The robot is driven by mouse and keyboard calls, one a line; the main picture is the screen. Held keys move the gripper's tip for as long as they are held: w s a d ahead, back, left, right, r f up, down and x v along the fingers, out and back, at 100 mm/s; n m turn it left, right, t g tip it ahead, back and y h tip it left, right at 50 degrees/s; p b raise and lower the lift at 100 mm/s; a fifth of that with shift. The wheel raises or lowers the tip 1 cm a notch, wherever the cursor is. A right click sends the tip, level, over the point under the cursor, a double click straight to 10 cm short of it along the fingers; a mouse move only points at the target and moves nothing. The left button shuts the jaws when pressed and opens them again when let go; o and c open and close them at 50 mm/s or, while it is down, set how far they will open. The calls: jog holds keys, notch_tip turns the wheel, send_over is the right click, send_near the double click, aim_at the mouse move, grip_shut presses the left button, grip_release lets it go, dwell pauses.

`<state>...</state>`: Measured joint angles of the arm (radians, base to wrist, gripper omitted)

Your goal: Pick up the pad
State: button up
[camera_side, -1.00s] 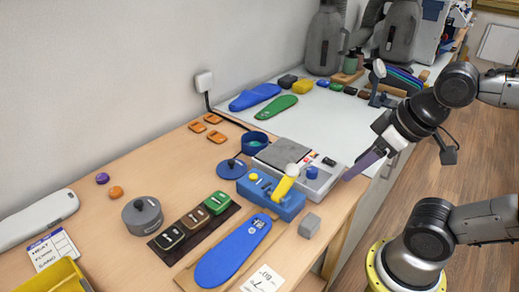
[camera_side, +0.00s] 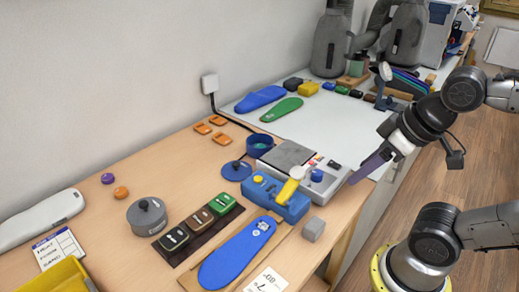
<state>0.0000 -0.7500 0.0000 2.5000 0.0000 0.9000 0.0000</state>
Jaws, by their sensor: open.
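I cannot tell for certain which thing is the pad. Small orange pieces (camera_side: 212,130) lie on the wood bench at the back, and a grey block (camera_side: 313,229) sits near the front edge. A rack (camera_side: 200,235) holds black, brown and green blocks in a row. A blue insole (camera_side: 236,255) lies on a board at the front. My gripper (camera_side: 354,181) points down and left with long purple-grey fingers, beside the grey machine at the bench's right edge. It is open, and nothing shows between the fingers.
A blue box with a yellow lever (camera_side: 278,198) and a grey machine (camera_side: 314,183) stand near my gripper. A grey lidded pot (camera_side: 147,216) and yellow bin (camera_side: 57,277) stand left. Blue and green insoles (camera_side: 282,109) lie on the white mat (camera_side: 325,125).

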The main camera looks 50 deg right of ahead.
jog(key=shift+o, duration=0.5)
